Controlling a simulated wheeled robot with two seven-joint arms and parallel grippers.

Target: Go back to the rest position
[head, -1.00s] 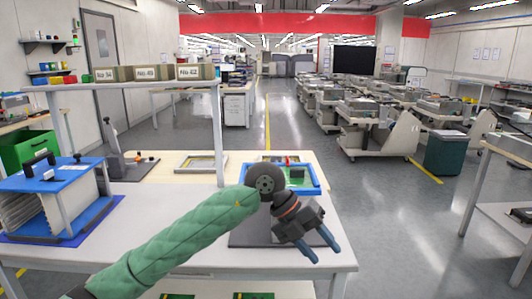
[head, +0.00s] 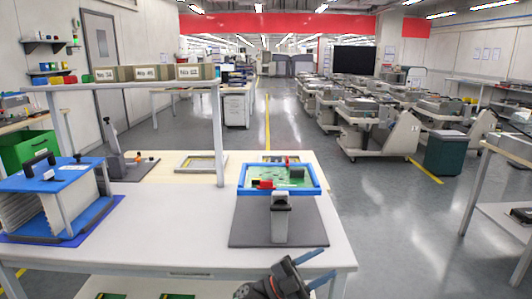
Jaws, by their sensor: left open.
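My left gripper (head: 318,268) is at the bottom of the head view, in front of the white table's front edge. Its two blue fingers are apart and point right, with nothing between them. Most of its arm is out of the picture. My right gripper is not in view. On the table (head: 150,215), a blue-rimmed tray (head: 241,192) holds a green board (head: 260,179) with red and dark parts on it. A grey upright device (head: 281,220) stands on a dark mat (head: 310,232) in front of the tray. The gripper is apart from all of these.
A blue-topped rack (head: 50,178) stands at the left of the table. A shelf (head: 130,84) with labelled boxes (head: 153,72) rises above it. Several feeder trolleys (head: 385,140) and a dark green bin (head: 447,152) stand to the right. The floor right of the table is clear.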

